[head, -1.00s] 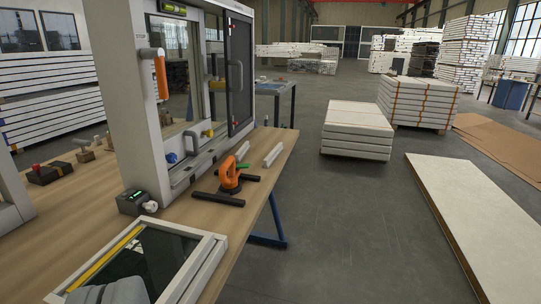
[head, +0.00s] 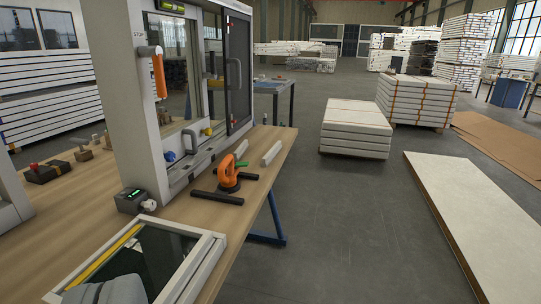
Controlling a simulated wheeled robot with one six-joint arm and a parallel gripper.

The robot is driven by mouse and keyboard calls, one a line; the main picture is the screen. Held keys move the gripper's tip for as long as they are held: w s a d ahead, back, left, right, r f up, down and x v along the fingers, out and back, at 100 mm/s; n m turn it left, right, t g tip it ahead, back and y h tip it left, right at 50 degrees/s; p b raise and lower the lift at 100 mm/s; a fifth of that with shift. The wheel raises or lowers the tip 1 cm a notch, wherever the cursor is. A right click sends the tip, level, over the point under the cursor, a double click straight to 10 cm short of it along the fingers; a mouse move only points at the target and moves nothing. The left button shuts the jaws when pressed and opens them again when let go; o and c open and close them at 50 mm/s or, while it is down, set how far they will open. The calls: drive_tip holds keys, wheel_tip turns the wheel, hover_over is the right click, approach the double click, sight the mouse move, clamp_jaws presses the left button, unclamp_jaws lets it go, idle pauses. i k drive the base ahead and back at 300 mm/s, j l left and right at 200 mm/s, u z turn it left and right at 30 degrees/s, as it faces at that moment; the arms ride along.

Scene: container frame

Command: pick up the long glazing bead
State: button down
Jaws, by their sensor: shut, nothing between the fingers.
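Two pale glazing beads lie on the wooden workbench, right of the window frame. The longer-looking one, the long glazing bead (head: 272,153), lies near the bench's right edge. A shorter-looking white bead (head: 241,149) lies to its left, close to the window frame. Both lie apart from each other, slanting away from me. My gripper's fingers do not show in the view. A grey rounded shape (head: 108,291) is cut off at the bottom left; I cannot tell what it is.
An orange suction lifter (head: 228,179) with dark bars stands in front of the beads, with a small green piece beside it. The upright window frame (head: 130,110) rises at left. A glazed sash (head: 205,262) lies nearest.

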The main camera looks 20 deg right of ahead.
sight(266, 160)
drive_tip(key=i+l+z, duration=0.1)
drive_tip(key=l, duration=0.45)
drive_tip(key=i+l+z, duration=0.15)
drive_tip(key=i, duration=0.25)
drive_tip(key=i+l+z, duration=0.1)
drive_tip(key=i+l, duration=0.15)
drive_tip(key=i+j+z, duration=0.25)
drive_tip(key=i+j, duration=0.5)
drive_tip(key=i, duration=0.15)
